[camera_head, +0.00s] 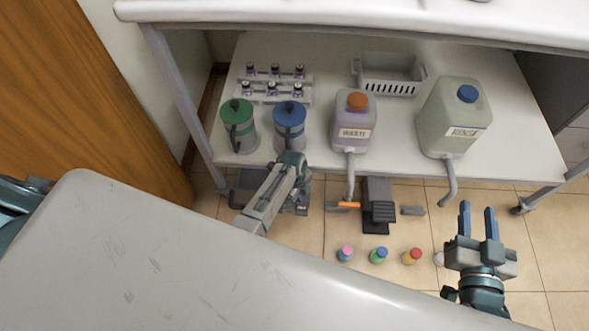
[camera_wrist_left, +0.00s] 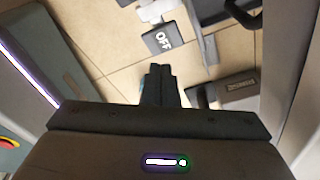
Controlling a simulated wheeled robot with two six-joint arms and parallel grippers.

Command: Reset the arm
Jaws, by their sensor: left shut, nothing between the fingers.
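My left gripper is seen in the left wrist view, where its dark fingers (camera_wrist_left: 158,72) are together with nothing between them. They point over the tiled floor and floor units. In the head view a grey arm link of mine reaches to a teal joint in front of the shelf, and the fingers there cannot be made out. My right gripper (camera_head: 477,220) is at the lower right of the head view. Its two blue fingers are apart and empty, pointing toward the shelf.
The low shelf (camera_head: 310,165) holds a green-lidded jug (camera_head: 240,128), a blue-lidded jug (camera_head: 289,125), a waste can (camera_head: 355,120), a larger can (camera_head: 455,115), a white basket (camera_head: 388,75) and small vials. A grey surface fills the foreground.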

